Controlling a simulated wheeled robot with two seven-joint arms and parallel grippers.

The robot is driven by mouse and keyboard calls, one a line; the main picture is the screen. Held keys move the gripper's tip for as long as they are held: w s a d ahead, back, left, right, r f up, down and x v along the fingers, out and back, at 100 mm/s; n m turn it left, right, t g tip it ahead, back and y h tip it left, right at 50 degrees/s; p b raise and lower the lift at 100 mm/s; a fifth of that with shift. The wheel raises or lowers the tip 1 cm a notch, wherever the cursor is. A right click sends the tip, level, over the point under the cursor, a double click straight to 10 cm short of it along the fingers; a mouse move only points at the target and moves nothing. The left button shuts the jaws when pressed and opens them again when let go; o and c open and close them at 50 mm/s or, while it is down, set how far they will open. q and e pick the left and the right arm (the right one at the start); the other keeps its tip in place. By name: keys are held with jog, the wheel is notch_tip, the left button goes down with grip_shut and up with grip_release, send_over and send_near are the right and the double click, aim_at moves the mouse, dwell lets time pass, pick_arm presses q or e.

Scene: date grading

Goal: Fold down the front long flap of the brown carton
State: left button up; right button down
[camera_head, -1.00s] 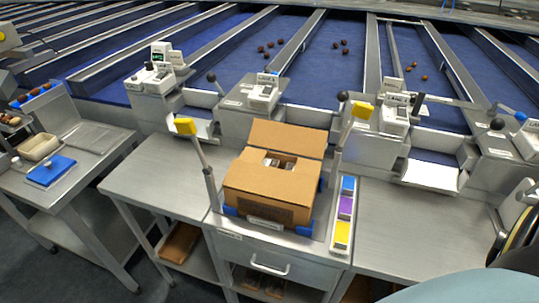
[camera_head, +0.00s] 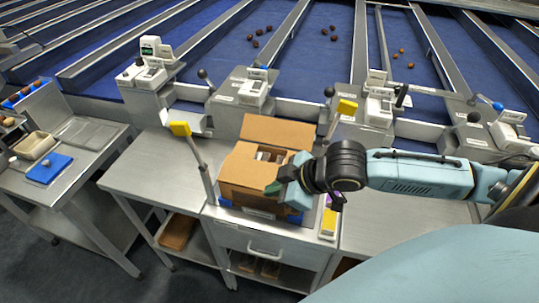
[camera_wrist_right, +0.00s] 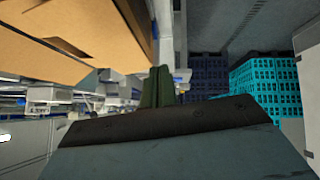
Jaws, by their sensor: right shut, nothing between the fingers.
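The brown carton (camera_head: 236,170) stands on the steel bench in the head view, its back long flap (camera_head: 278,131) raised and leaning back. My right gripper (camera_head: 272,188) is at the carton's front, shut and empty; contact is unclear. In the right wrist view its green fingers (camera_wrist_right: 158,86) are together, beside a brown carton surface (camera_wrist_right: 85,30). My left gripper is out of view.
The bench left of the carton (camera_head: 150,175) is clear.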

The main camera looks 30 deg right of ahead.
jog(key=w+d+r, duration=0.4)
jog(key=d+r, duration=0.4)
jog(key=d, duration=0.1)
send_over(270, 164)
jog(key=s+a, duration=0.1)
jog(key=shift+t, duration=0.3)
notch_tip(270, 164, down, 7)
jog(key=shift+a+r, duration=0.1)
jog(key=shift+w+d+f, duration=0.15)
jog(key=shift+d+f, duration=0.05)
jog(key=shift+f, duration=0.85)
jog(key=shift+w+d+f, duration=0.1)
jog(key=shift+d+f, duration=0.05)
jog(key=shift+f, duration=0.9)
jog(key=shift+w+d+f+p, duration=0.25)
jog(key=shift+d+f+p, duration=0.05)
jog(key=shift+f+p, duration=0.25)
jog(key=shift+d+f, duration=0.1)
jog(key=shift+f, duration=0.3)
jog(key=shift+r, duration=0.1)
jog(key=shift+w+r+p, duration=0.1)
jog(key=shift+r+p, duration=0.7)
jog(key=shift+p, duration=0.25)
